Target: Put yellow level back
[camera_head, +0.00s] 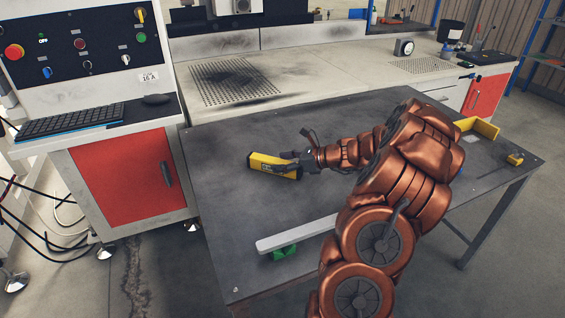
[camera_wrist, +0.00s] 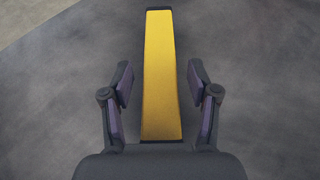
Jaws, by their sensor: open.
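The yellow level (camera_head: 270,166) is a long bar on the dark metal table (camera_head: 225,210), left of my arm in the head view. In the wrist view the yellow level (camera_wrist: 160,75) runs lengthwise up the middle of the picture. My gripper (camera_wrist: 159,88) is open, with one finger on each side of the level and a visible gap on both sides. In the head view my gripper (camera_head: 292,165) is at the level's right end and hides part of it. Whether the level touches the table directly under the gripper is hidden.
A pale bar (camera_head: 295,233) lies near the table's front edge with a green piece (camera_head: 284,252) under it. A yellow angled holder (camera_head: 480,127) and a small yellow object (camera_head: 515,159) are at the right end. A control cabinet (camera_head: 125,175) stands left. The table's left part is clear.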

